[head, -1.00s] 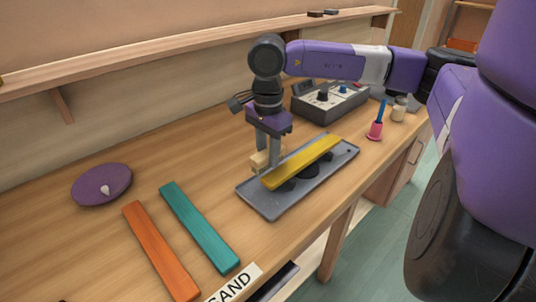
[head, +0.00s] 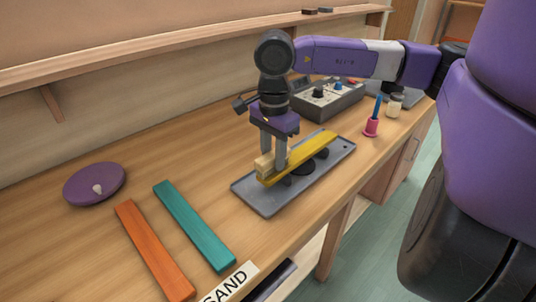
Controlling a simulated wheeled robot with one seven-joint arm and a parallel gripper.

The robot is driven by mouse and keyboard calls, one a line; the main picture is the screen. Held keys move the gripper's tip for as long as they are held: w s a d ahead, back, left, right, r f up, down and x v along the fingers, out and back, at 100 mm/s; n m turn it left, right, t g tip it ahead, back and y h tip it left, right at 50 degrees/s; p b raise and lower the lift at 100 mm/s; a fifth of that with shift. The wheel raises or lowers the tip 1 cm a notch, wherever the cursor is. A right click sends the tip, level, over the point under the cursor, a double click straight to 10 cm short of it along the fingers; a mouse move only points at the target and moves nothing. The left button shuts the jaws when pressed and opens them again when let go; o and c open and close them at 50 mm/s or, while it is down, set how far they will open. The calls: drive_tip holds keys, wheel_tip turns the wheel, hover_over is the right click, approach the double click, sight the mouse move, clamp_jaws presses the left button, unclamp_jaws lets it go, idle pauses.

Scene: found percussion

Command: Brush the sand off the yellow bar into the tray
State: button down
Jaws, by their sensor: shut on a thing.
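The yellow bar (head: 313,149) lies raised on dark supports along the grey tray (head: 262,203). My gripper (head: 272,157) is at the bar's near left end, pointing down. It is shut on a pale wooden block (head: 264,166), which looks like the brush. The block is at the bar's left end; whether it touches the bar I cannot tell. The gripper's fingers and the block hide part of that end. I cannot make out sand on the bar or in the tray at this size.
A teal bar (head: 195,226) and an orange bar (head: 153,250) lie left of the tray, near a purple disc (head: 94,184). Behind are a grey control box (head: 325,100), a pink holder (head: 371,127) and a jar (head: 394,106). A SAND label (head: 230,283) is at the front edge.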

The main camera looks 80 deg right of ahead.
drive_tip(key=shift+s+a+b, duration=0.3)
drive_tip(key=shift+s+a, duration=0.15)
drive_tip(key=shift+s, duration=0.25)
drive_tip(key=shift+s+a+b, duration=0.3)
drive_tip(key=shift+s+a, duration=0.1)
drive_tip(key=shift+s, duration=0.25)
wheel_tip(320, 180, up, 5)
drive_tip(key=shift+p, duration=1.05)
drive_tip(key=shift+s, duration=0.1)
